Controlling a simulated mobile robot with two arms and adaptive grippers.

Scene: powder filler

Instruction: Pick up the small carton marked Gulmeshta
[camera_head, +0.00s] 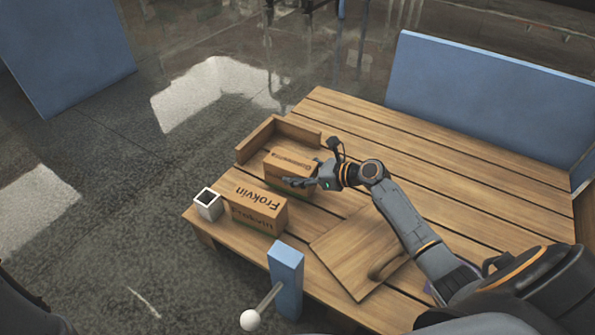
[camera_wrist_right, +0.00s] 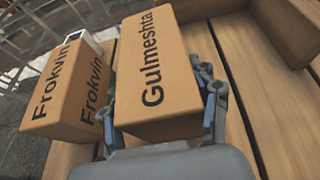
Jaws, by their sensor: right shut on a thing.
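The small brown carton marked Gulmeshta (camera_head: 288,164) is on the slatted wooden table, behind the Frokvin carton in the head view. In the right wrist view the Gulmeshta carton (camera_wrist_right: 157,70) fills the middle, its name facing the camera. My right gripper (camera_head: 301,183) is at the carton's near side, and in the wrist view its fingers (camera_wrist_right: 160,118) are shut on the carton, one on each side. I cannot tell whether the carton is lifted off the table. My left gripper is not in view.
The Frokvin carton (camera_head: 258,209) stands close beside the Gulmeshta carton. A small white box with a dark top (camera_head: 208,204) is at the table's left corner. A low wooden edge (camera_head: 262,137) rises behind. A wooden board with a handle (camera_head: 352,254) and a blue post (camera_head: 286,275) are nearer.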

